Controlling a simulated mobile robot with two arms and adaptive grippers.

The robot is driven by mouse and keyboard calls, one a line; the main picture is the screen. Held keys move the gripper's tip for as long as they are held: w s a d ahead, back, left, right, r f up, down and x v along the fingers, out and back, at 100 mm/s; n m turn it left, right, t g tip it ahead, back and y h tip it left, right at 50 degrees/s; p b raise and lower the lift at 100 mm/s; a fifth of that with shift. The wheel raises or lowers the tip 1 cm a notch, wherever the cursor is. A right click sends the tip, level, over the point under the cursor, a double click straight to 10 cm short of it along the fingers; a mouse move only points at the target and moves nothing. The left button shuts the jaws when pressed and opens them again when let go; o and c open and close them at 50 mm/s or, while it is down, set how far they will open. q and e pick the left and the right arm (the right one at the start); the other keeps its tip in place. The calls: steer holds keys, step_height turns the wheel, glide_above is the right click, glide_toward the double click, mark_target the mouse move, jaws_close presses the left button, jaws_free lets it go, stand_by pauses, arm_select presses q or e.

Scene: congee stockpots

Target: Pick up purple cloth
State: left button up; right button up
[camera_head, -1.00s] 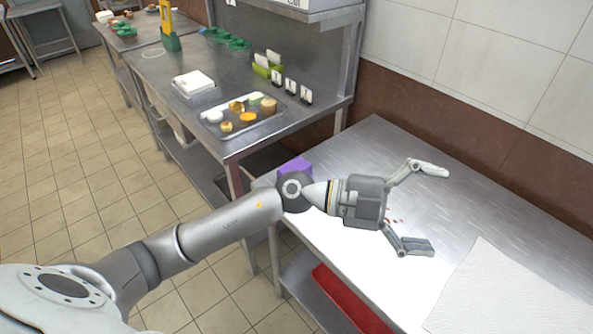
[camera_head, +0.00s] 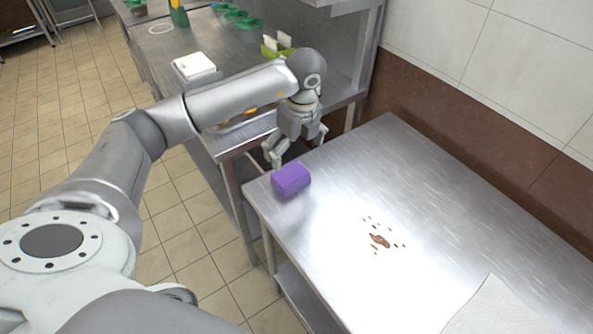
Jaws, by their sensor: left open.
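The purple cloth (camera_head: 291,179) is a small folded block lying on the near left corner of the steel table (camera_head: 440,200). My left gripper (camera_head: 296,160) hangs from the arm that comes in from the left and points downward. It is open and empty, just behind and above the cloth in the picture; I cannot tell the exact gap. One finger shows left of the cloth's top edge and the other to its right. My right gripper is not in view.
A brown spill with crumbs (camera_head: 380,241) lies on the steel table. A white cloth or paper (camera_head: 500,308) lies at the lower right. Another steel counter, behind my arm, holds a white stack (camera_head: 194,66) and green items (camera_head: 240,18). The table's middle is otherwise clear.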

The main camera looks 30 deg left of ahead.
mark_target(291, 172)
arm_select(q)
steer(key=f, duration=0.3)
steer(key=shift+s+a+f, duration=0.25)
steer(key=shift+f, duration=0.1)
steer(key=shift+w+f, duration=0.1)
steer(key=shift+f, duration=0.2)
steer(key=f+p, duration=0.2)
steer(key=f, duration=0.2)
steer(key=shift+a+f, duration=0.1)
steer(key=shift+a, duration=0.1)
steer(key=shift+a+f, duration=0.1)
steer(key=shift+f, duration=0.3)
steer(key=shift+w+f, duration=0.1)
steer(key=shift+f, duration=0.05)
steer(key=c, duration=0.9)
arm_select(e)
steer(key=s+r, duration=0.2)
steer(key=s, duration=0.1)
